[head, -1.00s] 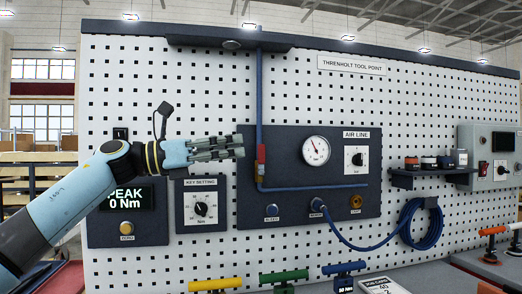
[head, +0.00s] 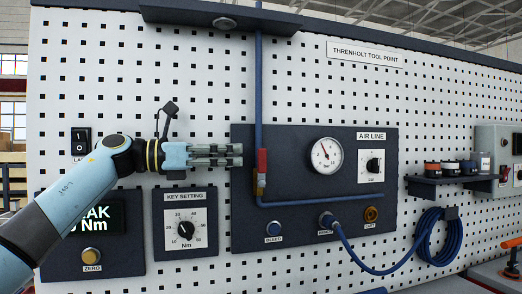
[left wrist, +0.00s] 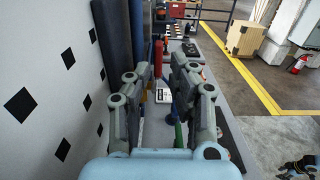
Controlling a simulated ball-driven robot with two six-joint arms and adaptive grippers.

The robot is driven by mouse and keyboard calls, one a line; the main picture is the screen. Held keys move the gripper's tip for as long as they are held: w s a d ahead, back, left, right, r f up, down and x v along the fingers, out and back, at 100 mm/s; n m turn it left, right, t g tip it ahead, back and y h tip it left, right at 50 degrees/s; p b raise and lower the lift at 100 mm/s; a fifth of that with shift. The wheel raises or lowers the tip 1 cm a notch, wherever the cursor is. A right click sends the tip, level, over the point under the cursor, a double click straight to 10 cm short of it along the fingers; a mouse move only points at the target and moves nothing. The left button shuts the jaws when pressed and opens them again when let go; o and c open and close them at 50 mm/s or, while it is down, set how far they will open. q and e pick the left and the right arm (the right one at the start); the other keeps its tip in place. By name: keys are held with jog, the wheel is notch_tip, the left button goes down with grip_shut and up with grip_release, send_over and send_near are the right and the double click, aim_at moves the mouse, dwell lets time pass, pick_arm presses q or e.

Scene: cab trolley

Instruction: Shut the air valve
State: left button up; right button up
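The air valve has an upright red handle (head: 262,162) on the blue pipe (head: 259,90), at the left side of the dark air line panel (head: 300,222). The handle stands in line with the pipe, with a brass-coloured part just below it. My left gripper (head: 240,155) points right, its tips just left of the handle in the head view, with a small gap in the picture. In the left wrist view its fingers (left wrist: 162,78) are apart with nothing between them, and the red handle (left wrist: 158,58) shows beyond them.
The panel carries a gauge (head: 326,156), an air line knob (head: 373,165) and a bleed button (head: 273,229). A key setting dial (head: 186,229) sits below my left gripper. A coiled blue hose (head: 440,240) hangs at right, under a small shelf (head: 450,185).

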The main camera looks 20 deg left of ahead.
aim_at(258, 154)
pick_arm(q)
jog(key=p+x, duration=0.1)
jog(key=x, duration=0.5)
jog(key=shift+w+p, duration=0.2)
jog(key=shift+p, duration=0.15)
jog(key=shift+w+d, duration=0.25)
jog(key=shift+d, duration=0.2)
jog(key=shift+f, duration=0.1)
grip_shut()
